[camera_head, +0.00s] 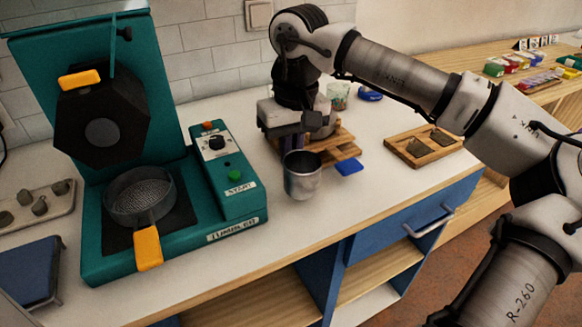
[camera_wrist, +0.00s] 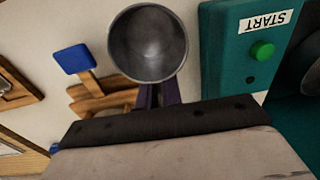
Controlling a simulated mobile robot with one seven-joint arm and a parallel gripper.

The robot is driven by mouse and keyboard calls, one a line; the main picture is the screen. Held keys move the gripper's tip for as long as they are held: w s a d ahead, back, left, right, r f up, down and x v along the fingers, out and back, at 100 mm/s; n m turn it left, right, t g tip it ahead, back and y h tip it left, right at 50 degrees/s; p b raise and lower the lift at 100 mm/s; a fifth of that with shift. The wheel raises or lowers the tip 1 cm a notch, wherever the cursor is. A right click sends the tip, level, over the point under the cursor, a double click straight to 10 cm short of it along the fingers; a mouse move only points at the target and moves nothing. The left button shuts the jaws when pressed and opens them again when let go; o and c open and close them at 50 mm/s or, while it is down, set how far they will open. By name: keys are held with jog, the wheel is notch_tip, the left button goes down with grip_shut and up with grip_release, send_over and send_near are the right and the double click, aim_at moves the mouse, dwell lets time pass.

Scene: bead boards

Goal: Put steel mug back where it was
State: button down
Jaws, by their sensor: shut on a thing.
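The steel mug (camera_head: 302,177) is a grey metal cup, upright and empty inside as far as I see. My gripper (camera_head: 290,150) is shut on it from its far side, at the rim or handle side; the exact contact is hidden. In the wrist view the mug (camera_wrist: 148,45) sits at the tips of the dark fingers (camera_wrist: 160,95), its open mouth facing the camera. The mug is at the counter's front part, right of the teal machine (camera_head: 245,205). I cannot tell whether its base touches the counter.
A wooden rack (camera_head: 335,148) with a blue paddle (camera_head: 348,168) stands just behind and right of the mug. A wooden tray (camera_head: 425,158) with dark pieces lies further right. A cup of beads (camera_head: 338,95) stands at the back.

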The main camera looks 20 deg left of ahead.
aim_at(291, 168)
jog(key=shift+f, duration=1.95)
jog(key=shift+f, duration=0.1)
jog(key=c, duration=1.6)
grip_release()
jog(key=shift+o, duration=0.2)
notch_tip(291, 168, up, 12)
jog(key=shift+w+d, duration=0.15)
jog(key=shift+d, duration=0.15)
